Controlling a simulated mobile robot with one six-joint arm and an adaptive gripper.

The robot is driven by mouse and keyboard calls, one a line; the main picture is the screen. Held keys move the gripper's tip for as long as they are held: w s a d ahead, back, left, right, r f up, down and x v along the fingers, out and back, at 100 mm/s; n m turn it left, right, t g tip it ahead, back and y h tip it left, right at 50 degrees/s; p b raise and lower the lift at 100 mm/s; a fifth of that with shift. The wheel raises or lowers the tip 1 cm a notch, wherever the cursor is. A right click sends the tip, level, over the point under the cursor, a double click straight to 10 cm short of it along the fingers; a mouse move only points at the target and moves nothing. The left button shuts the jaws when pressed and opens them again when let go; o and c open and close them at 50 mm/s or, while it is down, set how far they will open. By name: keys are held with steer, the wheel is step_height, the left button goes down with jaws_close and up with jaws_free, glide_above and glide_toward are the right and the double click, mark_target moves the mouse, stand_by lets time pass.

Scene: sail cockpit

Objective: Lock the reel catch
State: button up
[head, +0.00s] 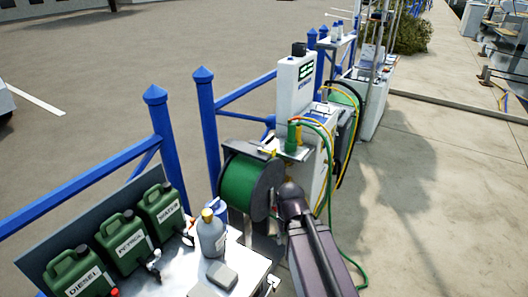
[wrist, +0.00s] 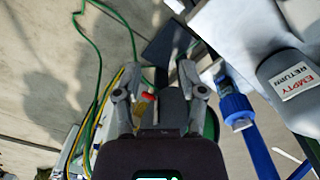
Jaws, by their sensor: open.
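The hose reel (head: 244,180) has a green drum between dark flanges, beside the white dispenser. In the wrist view its dark flange and green edge (wrist: 211,123) show partly behind my gripper. My gripper (wrist: 156,78) is open and empty, its two fingers apart over the reel area. A small red-and-yellow part (wrist: 144,106) shows between the fingers, near the left one; I cannot tell whether it is the reel catch. The catch is not clearly seen in the head view. My arm covers the reel's right side there, and the fingertips are hidden.
A white dispenser (head: 297,82) stands behind the reel. Green and yellow hoses hang beside it and trail on the ground. A side table carries green jerrycans (head: 124,240) and a grey bottle (head: 211,238). Blue posts (head: 205,125) stand behind. The paving at right is clear.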

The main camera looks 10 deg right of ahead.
steer(key=shift+w+f, duration=0.15)
steer(key=c, duration=0.3)
steer(key=shift+w+d+f+n, duration=0.1)
steer(key=shift+w+d+n, duration=0.05)
steer(key=shift+w+n, duration=0.15)
jaws_close()
steer(key=w+d+f+n+t+h+b, duration=0.1)
steer(key=w+d+n+t+h+b, duration=0.2)
steer(key=w+n+t+h+b, duration=0.75)
steer(key=w+a+r+n+t+b, duration=0.1)
steer(key=w+a+r+n+b, duration=0.1)
steer(key=w+a+n, duration=0.3)
steer(key=w+a+r+n+t+h+b, duration=0.1)
steer(key=w+a+n, duration=0.4)
steer(key=w+n, duration=0.6)
steer(key=shift+w+a+r+n+t+b, duration=0.3)
steer(key=shift+w+r+t+b, duration=0.35)
steer(key=shift+w+r, duration=0.65)
steer(key=shift+w+d+f, duration=0.15)
steer(key=shift+w+f, duration=0.05)
steer(key=shift+f, duration=0.05)
